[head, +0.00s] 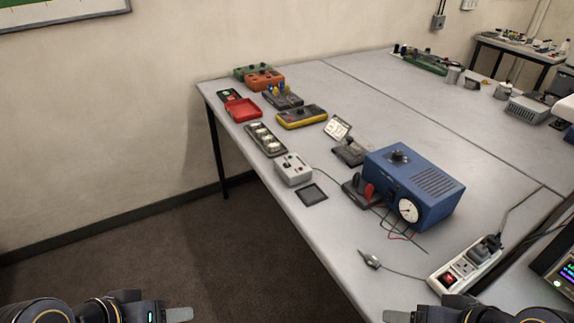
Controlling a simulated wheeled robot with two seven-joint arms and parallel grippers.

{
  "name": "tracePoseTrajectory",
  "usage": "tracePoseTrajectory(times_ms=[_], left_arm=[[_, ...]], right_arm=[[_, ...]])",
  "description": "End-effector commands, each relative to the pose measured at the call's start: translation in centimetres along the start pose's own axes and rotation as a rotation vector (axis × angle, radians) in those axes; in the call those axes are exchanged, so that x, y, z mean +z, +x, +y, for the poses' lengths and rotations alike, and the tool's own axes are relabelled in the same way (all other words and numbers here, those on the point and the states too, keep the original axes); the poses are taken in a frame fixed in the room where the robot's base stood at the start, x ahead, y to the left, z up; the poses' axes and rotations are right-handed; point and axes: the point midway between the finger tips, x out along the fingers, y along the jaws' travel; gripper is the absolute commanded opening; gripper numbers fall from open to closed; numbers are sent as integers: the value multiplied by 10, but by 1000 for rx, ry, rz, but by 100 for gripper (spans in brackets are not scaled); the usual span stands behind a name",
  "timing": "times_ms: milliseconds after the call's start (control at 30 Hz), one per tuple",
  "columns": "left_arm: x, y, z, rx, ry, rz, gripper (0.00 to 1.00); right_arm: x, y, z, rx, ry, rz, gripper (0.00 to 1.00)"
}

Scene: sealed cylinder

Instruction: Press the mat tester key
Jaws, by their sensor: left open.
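A small pale grey box (293,169) with dark knobs or buttons on top sits near the table's left edge; it looks like the mat tester. A flat dark square mat (312,194) lies on the table just in front of it. I cannot make out which part of the box is the key. My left gripper (182,314) is open and empty at the bottom edge, over the floor and well short of the table. My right gripper (396,316) shows only in part at the bottom edge, so its jaws are unclear.
A blue instrument with a round dial (426,186) stands right of the box, with wires beside it. A power strip (464,266) and a loose cable plug (370,260) lie nearer. A grey strip of round parts (266,141) and a red tray (242,109) lie behind.

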Motion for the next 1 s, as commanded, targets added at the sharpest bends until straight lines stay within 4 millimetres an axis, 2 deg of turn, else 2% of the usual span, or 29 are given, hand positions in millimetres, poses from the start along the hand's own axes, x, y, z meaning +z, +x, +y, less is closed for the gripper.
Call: tracePoseTrajectory(times_ms=[100, 467, 1000], left_arm=[[0, 0, 0, 0, 0, 0, 49], [0, 0, 0, 0, 0, 0, 2], [0, 0, 0, 0, 0, 0, 0]], right_arm=[[0, 0, 0, 0, 0, 0, 71], [0, 0, 0, 0, 0, 0, 71], [0, 0, 0, 0, 0, 0, 71]])
